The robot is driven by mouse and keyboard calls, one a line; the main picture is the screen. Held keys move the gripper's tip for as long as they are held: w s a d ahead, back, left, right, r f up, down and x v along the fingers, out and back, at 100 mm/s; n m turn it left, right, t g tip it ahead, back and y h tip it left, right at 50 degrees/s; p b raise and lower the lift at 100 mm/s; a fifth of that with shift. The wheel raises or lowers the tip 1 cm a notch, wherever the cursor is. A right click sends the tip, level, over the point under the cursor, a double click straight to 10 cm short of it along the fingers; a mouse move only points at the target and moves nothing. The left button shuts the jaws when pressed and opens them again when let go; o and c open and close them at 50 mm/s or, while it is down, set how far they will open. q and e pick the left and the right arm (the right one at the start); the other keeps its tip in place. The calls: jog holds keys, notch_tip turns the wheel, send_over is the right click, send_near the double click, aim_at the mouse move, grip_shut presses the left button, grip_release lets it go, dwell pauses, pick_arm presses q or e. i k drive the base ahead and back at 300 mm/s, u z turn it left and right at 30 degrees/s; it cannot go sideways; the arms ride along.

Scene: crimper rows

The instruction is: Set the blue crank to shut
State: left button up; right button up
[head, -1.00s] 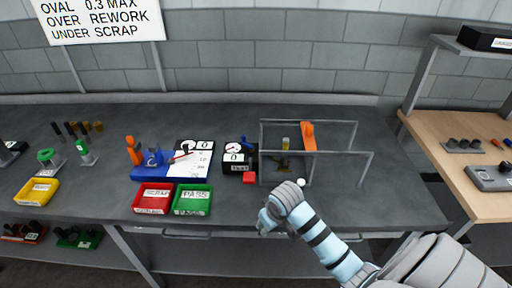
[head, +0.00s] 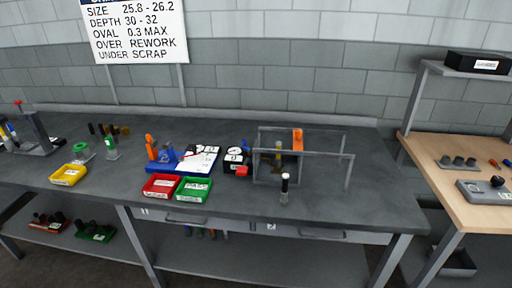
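A small blue part (head: 246,145), possibly the blue crank, shows at the right side of a black box with a round dial (head: 236,157). It is too small to tell whether it is open or shut. A larger blue fixture (head: 168,153) stands on the blue base plate further left, beside an orange upright piece (head: 151,146). I cannot tell for sure which blue part is the crank. Neither of my grippers is in view.
A grey frame (head: 349,172) with an orange lever (head: 298,140) stands right of the box. A black-and-white post (head: 285,186) stands before it. Red (head: 161,194) and green (head: 194,198) trays lie near the front edge. The bench at right front is clear.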

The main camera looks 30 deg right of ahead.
aim_at(250, 150)
jog(key=u, duration=0.55)
jog(key=i, duration=0.65)
jog(key=u, duration=0.35)
